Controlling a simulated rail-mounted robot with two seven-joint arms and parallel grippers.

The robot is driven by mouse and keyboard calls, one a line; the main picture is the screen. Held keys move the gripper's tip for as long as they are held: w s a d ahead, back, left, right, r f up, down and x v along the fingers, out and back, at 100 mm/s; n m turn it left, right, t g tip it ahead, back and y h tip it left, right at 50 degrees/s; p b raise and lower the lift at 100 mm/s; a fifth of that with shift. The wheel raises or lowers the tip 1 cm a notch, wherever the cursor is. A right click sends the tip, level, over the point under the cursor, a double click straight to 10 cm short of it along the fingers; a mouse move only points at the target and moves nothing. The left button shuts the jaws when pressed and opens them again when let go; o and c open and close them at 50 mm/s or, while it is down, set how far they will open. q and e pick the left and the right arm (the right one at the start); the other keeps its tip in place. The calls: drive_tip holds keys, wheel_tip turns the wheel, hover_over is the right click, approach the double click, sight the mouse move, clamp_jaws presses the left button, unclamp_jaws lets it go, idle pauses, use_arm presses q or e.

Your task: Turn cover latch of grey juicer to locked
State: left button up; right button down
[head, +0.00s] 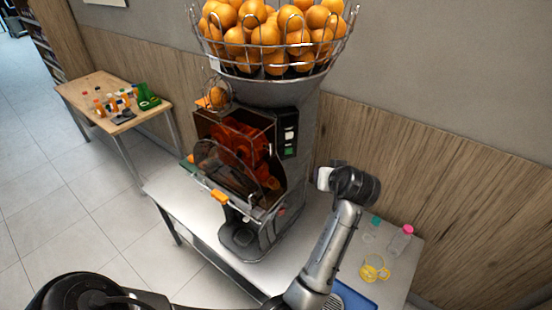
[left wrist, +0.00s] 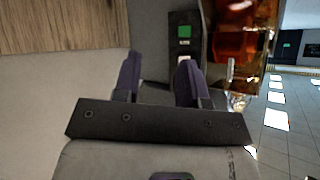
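The grey juicer (head: 305,105) stands on a white table, with a see-through orange-tinted cover (head: 207,128) on its front. An orange latch piece (head: 220,197) shows at the cover's lower edge; I cannot tell its lock state. My left gripper (head: 323,178) is right of the juicer, apart from the latch, its fingers toward the machine. In the left wrist view, the gripper (left wrist: 160,78) is open with nothing between its fingers. The juicer's panel with a green button (left wrist: 184,31) and the tinted cover (left wrist: 240,30) show beyond; the latch is not clearly visible there. My right gripper is not in view.
A wire basket of oranges (head: 275,45) tops the juicer. A yellow mug (head: 374,269), a pink-capped bottle (head: 401,240) and a blue tray (head: 350,297) are at the table's right. A wooden table (head: 85,88) with small items stands at the left. Floor between is clear.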

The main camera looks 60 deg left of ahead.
sight(272, 147)
use_arm(q)
drive_tip(key=s+a+r+n+g+y+p, duration=0.1)
drive_tip(key=s+a+n+g+y, duration=0.1)
drive_tip(key=a+n+g, duration=0.1)
drive_tip(key=s+a+r+n+g+y+p, duration=0.1)
drive_tip(key=s+a+n+g+y, duration=0.1)
drive_tip(key=a+n+g, duration=0.2)
drive_tip(key=s+a+n+g+y+p, duration=0.2)
drive_tip(key=a+n+g, duration=0.1)
drive_tip(key=a, duration=0.3)
drive_tip(key=shift+s+r+n, duration=0.4)
drive_tip(key=shift+x, duration=0.8)
drive_tip(key=shift+f, duration=0.1)
clamp_jaws()
